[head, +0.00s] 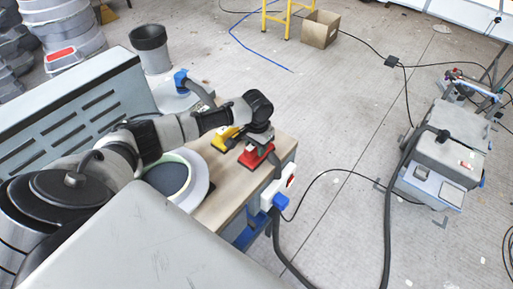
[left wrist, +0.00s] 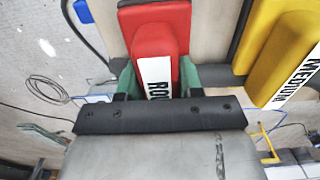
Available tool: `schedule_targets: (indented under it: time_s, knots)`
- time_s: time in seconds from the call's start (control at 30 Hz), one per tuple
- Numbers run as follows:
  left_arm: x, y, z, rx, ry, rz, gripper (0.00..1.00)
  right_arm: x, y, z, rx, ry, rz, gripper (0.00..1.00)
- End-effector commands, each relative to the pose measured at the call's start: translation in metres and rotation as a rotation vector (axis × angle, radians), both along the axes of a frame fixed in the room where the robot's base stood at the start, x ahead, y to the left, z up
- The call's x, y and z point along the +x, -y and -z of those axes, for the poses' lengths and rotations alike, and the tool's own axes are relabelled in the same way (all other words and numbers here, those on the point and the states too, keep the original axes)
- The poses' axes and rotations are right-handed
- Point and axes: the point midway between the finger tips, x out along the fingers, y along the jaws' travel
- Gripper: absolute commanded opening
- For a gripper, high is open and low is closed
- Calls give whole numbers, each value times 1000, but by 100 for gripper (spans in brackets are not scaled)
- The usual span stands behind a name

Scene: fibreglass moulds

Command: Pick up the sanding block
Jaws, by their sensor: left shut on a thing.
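A red sanding block (head: 257,158) sits near the right edge of the wooden bench top (head: 232,196). In the left wrist view the red block (left wrist: 158,35) has a white label, partly hidden, that starts with "RO". My left gripper (left wrist: 159,77) is shut on the red block, with one green finger against each side. In the head view my left gripper (head: 259,142) is over the block from above. A yellow block (head: 222,139) lies just left of it; in the left wrist view the yellow block (left wrist: 275,50) reads "MEDIUM". My right gripper is not in view.
A round disc with a dark centre (head: 167,178) lies on the bench left of the blocks. A white and blue socket box (head: 285,190) with a hose is at the bench's right side. A grey machine (head: 447,155) stands on the floor to the right.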

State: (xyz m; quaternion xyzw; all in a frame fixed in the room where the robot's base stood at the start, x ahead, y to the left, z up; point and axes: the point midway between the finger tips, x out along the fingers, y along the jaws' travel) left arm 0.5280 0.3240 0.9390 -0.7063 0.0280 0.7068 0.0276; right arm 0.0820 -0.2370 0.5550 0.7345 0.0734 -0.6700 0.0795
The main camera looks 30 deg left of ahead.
Motion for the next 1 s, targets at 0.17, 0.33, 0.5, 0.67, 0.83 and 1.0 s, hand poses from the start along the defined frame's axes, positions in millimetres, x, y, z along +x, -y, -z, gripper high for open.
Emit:
schedule_targets:
  time_s: [0.17,0.33,0.5,0.67,0.83,1.0]
  knots:
    - [1,0,-24,0,5,1,8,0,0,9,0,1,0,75]
    - [-2,30,-48,-3,5,7,8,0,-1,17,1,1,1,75]
    - [-5,69,-72,-4,6,6,8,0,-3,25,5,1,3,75]
    - [-8,96,-89,-2,4,3,8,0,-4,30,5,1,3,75]
    - [-10,112,-100,-1,3,1,8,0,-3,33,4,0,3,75]
    - [-10,116,-103,0,1,-1,8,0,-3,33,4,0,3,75]
